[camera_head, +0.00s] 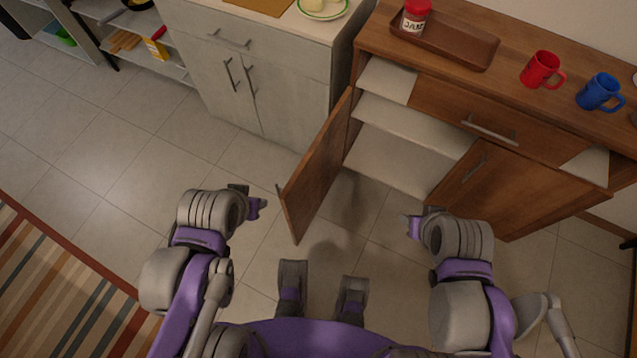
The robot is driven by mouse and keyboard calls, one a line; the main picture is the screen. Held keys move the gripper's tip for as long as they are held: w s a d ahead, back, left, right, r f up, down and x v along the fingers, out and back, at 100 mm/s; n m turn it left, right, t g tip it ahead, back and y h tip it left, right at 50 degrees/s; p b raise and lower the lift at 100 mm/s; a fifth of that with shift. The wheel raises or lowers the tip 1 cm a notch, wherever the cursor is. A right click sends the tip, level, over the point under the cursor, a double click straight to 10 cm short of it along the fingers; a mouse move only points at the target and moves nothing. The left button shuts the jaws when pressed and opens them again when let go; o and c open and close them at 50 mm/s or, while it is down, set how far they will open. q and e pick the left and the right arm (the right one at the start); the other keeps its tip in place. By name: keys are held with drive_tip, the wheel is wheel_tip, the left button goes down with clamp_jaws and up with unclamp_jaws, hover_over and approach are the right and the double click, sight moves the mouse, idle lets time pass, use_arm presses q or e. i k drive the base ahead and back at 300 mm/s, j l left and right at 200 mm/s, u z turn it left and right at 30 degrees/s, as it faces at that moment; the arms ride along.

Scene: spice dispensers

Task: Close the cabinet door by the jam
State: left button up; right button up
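A jam jar (415,16) with a red lid stands on a brown wooden tray (460,45) on top of the wooden cabinet (450,115). Below the jar, the cabinet's left door (316,172) is swung open toward me, showing pale shelves inside. The cabinet's right door (500,190) looks shut. My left gripper (258,204) is just left of the open door's outer edge, with a small gap between them. My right gripper (410,225) is in front of the cabinet, right of the open door, and touches nothing. The fingers of both are too small to judge.
A red mug (542,70) and a blue mug (599,92) stand on the cabinet top. A pale cabinet (255,75) with a plate (322,8) on it stands to the left. A striped rug (60,290) lies at lower left. The tiled floor between is clear.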

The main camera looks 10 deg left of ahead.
sight(301, 197)
drive_tip(key=j+z, duration=0.35)
drive_tip(key=j, duration=0.15)
drive_tip(key=k+j+z, duration=0.1)
drive_tip(key=j+z, duration=0.7)
drive_tip(key=j, duration=0.4)
drive_tip(key=k+j+z, duration=0.1)
drive_tip(key=j+z, duration=0.35)
drive_tip(key=j, duration=0.4)
drive_tip(key=l+u, duration=0.25)
drive_tip(key=k+j, duration=0.05)
drive_tip(key=j, duration=0.05)
